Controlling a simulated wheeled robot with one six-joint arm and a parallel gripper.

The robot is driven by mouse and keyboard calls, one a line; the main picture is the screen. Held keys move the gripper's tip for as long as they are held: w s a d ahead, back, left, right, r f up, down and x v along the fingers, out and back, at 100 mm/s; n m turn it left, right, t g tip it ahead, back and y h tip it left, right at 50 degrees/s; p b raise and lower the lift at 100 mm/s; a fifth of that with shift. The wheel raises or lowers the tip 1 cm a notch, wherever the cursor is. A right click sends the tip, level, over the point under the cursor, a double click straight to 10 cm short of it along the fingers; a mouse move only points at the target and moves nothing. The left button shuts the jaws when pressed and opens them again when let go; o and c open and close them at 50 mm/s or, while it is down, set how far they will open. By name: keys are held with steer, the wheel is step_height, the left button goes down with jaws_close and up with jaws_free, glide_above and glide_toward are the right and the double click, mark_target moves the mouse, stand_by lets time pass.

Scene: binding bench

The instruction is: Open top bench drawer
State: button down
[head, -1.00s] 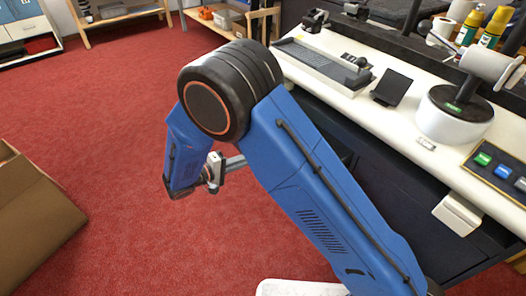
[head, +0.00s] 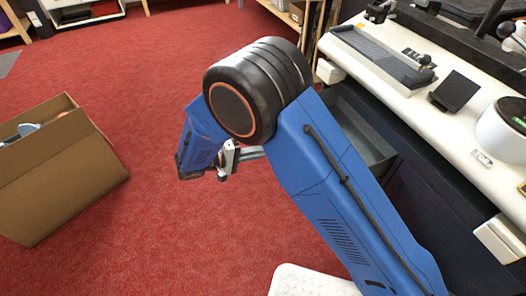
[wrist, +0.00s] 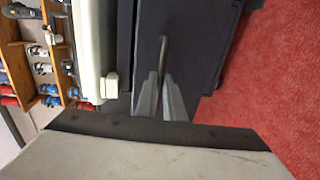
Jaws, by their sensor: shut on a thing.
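The bench (head: 455,110) has a pale top and dark front. A drawer (head: 372,145) with a grey inside stands partly pulled out from under the top; my blue arm hides its front part in the head view. In the wrist view, my gripper (wrist: 162,98) is shut on a thin dark handle (wrist: 163,50) at the dark drawer front (wrist: 200,45). In the head view my gripper's wrist end shows left of the arm, and its fingertips are hidden behind the arm.
A cardboard box (head: 65,180) with things in it stands on the red carpet at the left. A trimmer (head: 385,55) and a small dark stand (head: 455,92) sit on the bench top. The carpet between box and arm is clear.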

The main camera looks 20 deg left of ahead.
steer(key=c, duration=1.9)
jaws_free()
steer(key=shift+o, duration=0.2)
steer(key=v, duration=1.7)
steer(key=shift+s+a, duration=0.15)
steer(key=shift+s, duration=0.05)
steer(key=w+d+r+m+g, duration=0.1)
steer(key=w+d+r+g, duration=0.1)
steer(key=w+d+r, duration=0.4)
steer(key=w+d+r+m+g, duration=0.1)
steer(key=w+d+r+g, duration=0.2)
steer(key=d, duration=0.5)
steer(key=w+d+r+g+y, duration=0.1)
steer(key=d+r, duration=0.2)
steer(key=d, duration=0.4)
steer(key=w+d+r+m+g+y, duration=0.1)
steer(key=d+r+y, duration=0.1)
steer(key=d, duration=0.4)
steer(key=w+d+r+g+y, duration=0.1)
steer(key=d+r+g, duration=0.15)
steer(key=d, duration=0.45)
steer(key=s+d+r+m+y, duration=0.1)
steer(key=s+d+r+y, duration=0.15)
steer(key=d, duration=0.65)
steer(key=s+d+m+t+y, duration=0.4)
steer(key=s+d+y, duration=0.1)
steer(key=s+d, duration=1.2)
steer(key=shift+s+d+r, duration=0.35)
steer(key=shift+d+r, duration=0.05)
steer(key=shift+d, duration=0.25)
